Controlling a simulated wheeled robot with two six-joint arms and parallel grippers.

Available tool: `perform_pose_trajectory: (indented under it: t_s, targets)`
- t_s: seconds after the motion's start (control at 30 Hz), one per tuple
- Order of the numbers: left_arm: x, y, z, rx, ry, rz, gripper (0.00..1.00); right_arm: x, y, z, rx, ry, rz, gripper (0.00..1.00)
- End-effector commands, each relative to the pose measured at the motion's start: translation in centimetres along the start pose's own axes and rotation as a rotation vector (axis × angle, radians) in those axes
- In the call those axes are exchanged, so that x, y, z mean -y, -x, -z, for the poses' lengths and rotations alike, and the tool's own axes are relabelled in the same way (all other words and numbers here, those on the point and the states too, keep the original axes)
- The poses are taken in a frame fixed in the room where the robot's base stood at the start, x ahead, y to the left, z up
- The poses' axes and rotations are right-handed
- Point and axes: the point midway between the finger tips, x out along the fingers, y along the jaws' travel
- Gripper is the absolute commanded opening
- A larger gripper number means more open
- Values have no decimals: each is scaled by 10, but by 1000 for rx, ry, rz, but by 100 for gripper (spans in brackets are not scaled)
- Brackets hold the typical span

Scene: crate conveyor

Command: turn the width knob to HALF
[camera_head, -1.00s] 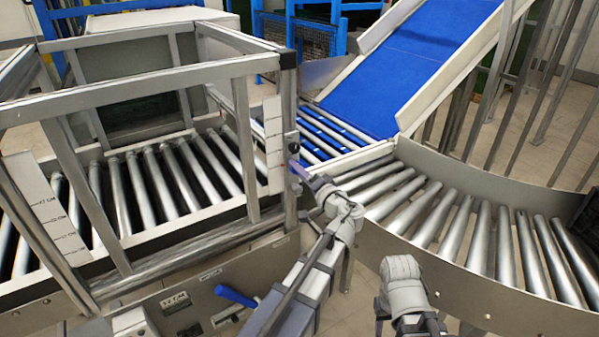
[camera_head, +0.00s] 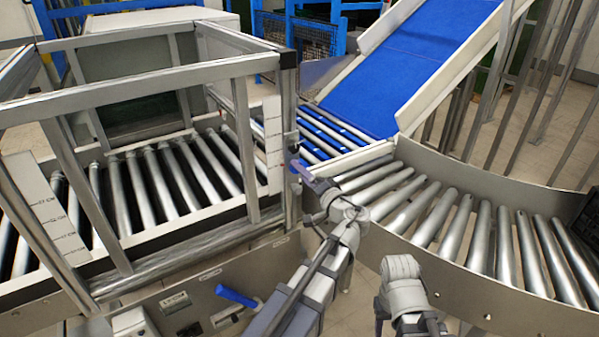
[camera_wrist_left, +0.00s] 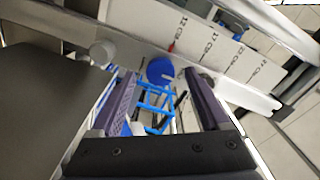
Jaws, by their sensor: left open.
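The width knob is the round blue knob (camera_wrist_left: 160,69) on the frame's metal rail in the left wrist view, with a small red mark at its upper right. In the head view the knob is small and largely hidden by my left gripper (camera_head: 300,169) at the corner post. My left gripper is open. Its two dark fingers also show in the left wrist view (camera_wrist_left: 161,98), with the knob beyond and between their tips, apparently untouched. The HALF marking cannot be read. My right gripper is not seen.
White scale plates (camera_wrist_left: 215,45) with CM marks are close to the knob. The metal guard frame (camera_head: 140,87) stands left of my left arm. A blue lever (camera_head: 236,296) sticks out below. The curved roller conveyor (camera_head: 455,235) lies right and the blue belt (camera_head: 400,75) behind.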

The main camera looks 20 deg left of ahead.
Motion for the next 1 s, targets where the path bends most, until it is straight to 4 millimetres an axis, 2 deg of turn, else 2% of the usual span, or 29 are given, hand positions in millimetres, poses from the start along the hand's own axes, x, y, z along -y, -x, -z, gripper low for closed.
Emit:
perform_pose_trajectory:
  t_s: [0.1, 0.33, 0.5, 0.8, 0.87, 0.93, 1.0]
  targets:
    - [0, 23, -1, -4, 0, -2, 80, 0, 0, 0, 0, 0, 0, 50]
    - [0, 51, 0, -2, 0, -1, 80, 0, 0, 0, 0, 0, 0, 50]
    - [0, 58, -1, 0, 0, 0, 80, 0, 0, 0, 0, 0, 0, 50]
    - [0, 58, -2, 4, 1, -3, 80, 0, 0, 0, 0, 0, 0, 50]
    - [-3, 56, -8, 25, 2, -20, 80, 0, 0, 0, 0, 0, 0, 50]
    - [-10, 52, -24, 76, 4, -65, 80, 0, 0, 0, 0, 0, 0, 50]
    - [-23, 47, -50, 160, 9, -141, 80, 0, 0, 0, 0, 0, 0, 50]
